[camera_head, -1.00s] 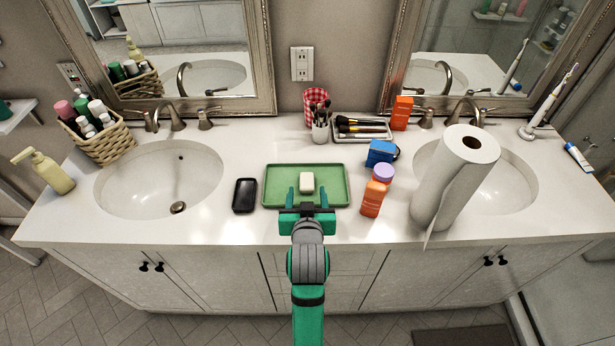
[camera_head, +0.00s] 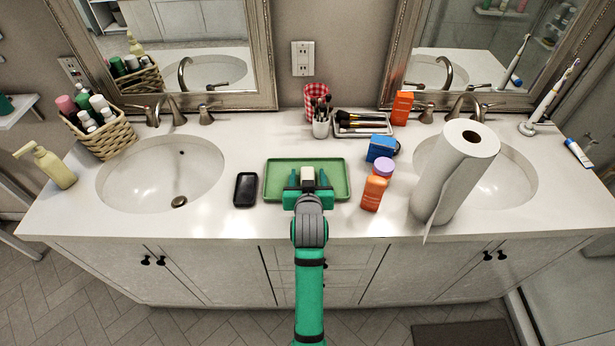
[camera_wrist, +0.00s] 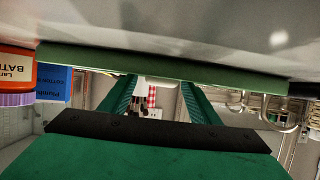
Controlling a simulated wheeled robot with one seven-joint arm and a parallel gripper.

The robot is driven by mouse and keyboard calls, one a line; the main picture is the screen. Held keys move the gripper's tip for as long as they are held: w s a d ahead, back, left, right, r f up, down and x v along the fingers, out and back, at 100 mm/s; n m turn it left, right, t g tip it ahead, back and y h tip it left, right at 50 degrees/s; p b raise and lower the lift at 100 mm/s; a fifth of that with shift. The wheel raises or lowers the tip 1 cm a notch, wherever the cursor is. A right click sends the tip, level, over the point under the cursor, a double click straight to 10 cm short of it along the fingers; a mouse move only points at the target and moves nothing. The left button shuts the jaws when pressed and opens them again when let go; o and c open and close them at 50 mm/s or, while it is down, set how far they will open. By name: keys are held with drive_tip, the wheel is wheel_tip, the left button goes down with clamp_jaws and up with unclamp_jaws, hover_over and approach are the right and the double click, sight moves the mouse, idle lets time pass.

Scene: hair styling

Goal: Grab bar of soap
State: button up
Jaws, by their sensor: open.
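The bar of soap (camera_head: 308,172) is a small white block on the green tray (camera_head: 338,168) in the head view. My gripper (camera_head: 308,178) is open, with one green finger on each side of the soap. I cannot tell whether either finger touches it. In the wrist view, which is upside down, the tray's edge (camera_wrist: 190,72) runs across the top. A whitish piece of the soap (camera_wrist: 157,81) shows between the two fingers (camera_wrist: 160,98); most of it is hidden.
A black dish (camera_head: 245,190) lies left of the tray. An orange bottle (camera_head: 373,194) with a purple cap, a blue box (camera_head: 382,148) and a paper towel roll (camera_head: 452,175) stand to the right. A brush cup (camera_head: 320,128) is behind. Sinks flank the middle counter.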

drive_tip(key=c, duration=1.2)
drive_tip(key=shift+o, duration=0.2)
drive_tip(key=shift+r, duration=0.1)
